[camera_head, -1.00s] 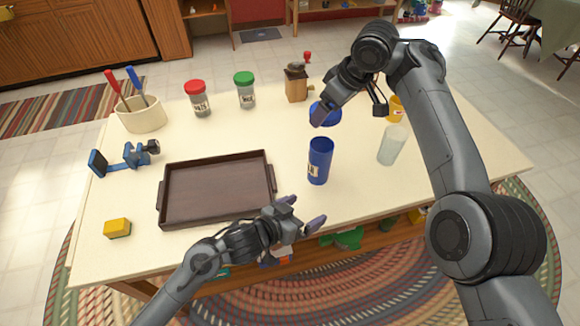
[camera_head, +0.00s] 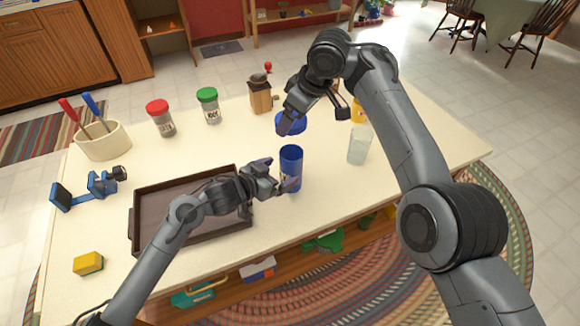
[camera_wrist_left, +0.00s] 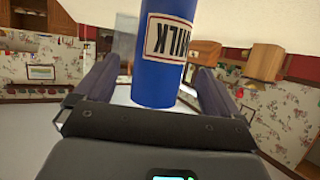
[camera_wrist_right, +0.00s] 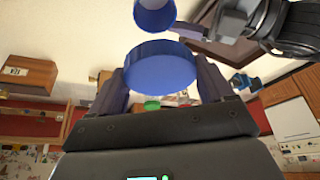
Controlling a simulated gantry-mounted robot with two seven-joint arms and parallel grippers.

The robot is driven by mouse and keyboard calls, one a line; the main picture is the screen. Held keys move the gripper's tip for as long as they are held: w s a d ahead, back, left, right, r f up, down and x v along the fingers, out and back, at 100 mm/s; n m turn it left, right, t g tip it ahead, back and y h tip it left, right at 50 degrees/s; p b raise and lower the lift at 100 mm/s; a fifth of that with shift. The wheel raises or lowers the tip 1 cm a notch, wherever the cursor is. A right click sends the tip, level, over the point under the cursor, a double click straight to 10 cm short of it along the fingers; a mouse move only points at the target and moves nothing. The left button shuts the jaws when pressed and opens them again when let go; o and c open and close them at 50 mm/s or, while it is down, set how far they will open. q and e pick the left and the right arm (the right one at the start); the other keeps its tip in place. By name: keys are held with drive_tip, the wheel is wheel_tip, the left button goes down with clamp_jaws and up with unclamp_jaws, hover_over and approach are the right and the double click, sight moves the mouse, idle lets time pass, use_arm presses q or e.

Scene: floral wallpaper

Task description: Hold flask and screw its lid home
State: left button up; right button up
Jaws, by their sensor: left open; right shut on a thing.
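The blue flask (camera_head: 291,158) stands upright and open-topped near the middle of the table. Its label reading MILK shows in the left wrist view (camera_wrist_left: 166,45). My left gripper (camera_head: 280,178) is open, with its fingers on either side of the flask; whether they touch it I cannot tell. My right gripper (camera_head: 290,112) is shut on the blue lid (camera_head: 291,122), held up behind the flask and apart from it. In the right wrist view the lid (camera_wrist_right: 160,66) sits between the fingers, with the flask (camera_wrist_right: 155,15) beyond it.
A brown tray (camera_head: 137,228) lies left of the flask, under my left arm. A clear glass (camera_head: 359,146) and a yellow cup (camera_head: 358,109) stand to the right. A grinder (camera_head: 260,96), a green-lidded jar (camera_head: 209,107) and a red-lidded jar (camera_head: 161,118) stand behind.

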use_arm(q)
drive_tip(key=shift+x, duration=2.9)
drive_tip(key=shift+f, duration=0.1)
drive_tip(key=c, duration=1.3)
drive_tip(key=o, duration=0.7)
drive_tip(key=c, duration=0.4)
drive_tip(key=shift+c, duration=0.2)
